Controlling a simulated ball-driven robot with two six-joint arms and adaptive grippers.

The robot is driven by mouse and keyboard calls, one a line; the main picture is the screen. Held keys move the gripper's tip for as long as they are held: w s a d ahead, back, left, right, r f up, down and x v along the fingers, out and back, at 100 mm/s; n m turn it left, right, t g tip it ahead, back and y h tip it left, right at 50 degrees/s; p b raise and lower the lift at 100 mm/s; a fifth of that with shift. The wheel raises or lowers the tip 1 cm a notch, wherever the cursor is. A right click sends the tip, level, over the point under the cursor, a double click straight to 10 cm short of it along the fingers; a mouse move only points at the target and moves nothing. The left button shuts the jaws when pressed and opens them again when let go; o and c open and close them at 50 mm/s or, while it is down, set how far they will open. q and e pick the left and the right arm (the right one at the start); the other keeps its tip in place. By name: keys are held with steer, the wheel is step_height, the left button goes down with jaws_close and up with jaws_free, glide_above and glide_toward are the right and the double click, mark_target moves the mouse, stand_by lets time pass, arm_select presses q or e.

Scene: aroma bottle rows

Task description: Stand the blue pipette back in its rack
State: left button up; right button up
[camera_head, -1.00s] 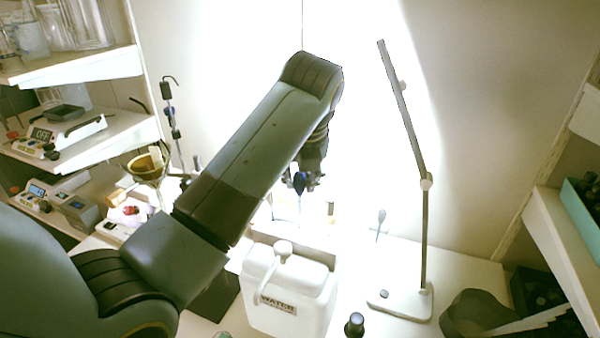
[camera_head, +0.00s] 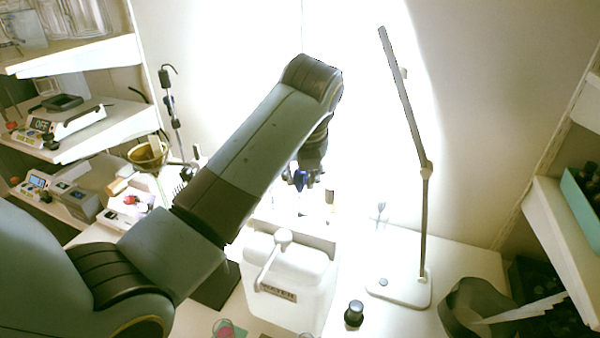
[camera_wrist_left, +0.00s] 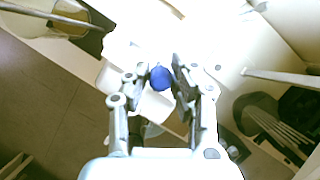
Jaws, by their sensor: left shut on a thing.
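My left gripper (camera_head: 303,180) hangs behind the white water container in the head view, at the end of my raised arm. It is shut on the blue pipette (camera_head: 299,183), which points downward between the fingers. In the left wrist view the blue pipette's round bulb (camera_wrist_left: 161,77) sits between the two fingertips of my left gripper (camera_wrist_left: 160,82). The pipette's lower end is lost in glare, so I cannot tell what it touches. The rack cannot be clearly made out against the bright background. My right gripper is not in view.
The white water container (camera_head: 291,285) stands in front of the gripper. A lamp stand (camera_head: 400,290) rises to the right, with a small dark-capped bottle (camera_head: 354,314) nearby. A dark grey holder (camera_head: 470,305) is at the far right. Shelves with instruments (camera_head: 80,140) are at left.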

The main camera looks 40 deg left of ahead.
arm_select(q)
steer(key=shift+f, duration=0.15)
steer(key=shift+f, duration=0.95)
steer(key=o, duration=0.7)
steer(key=shift+v, duration=2.55)
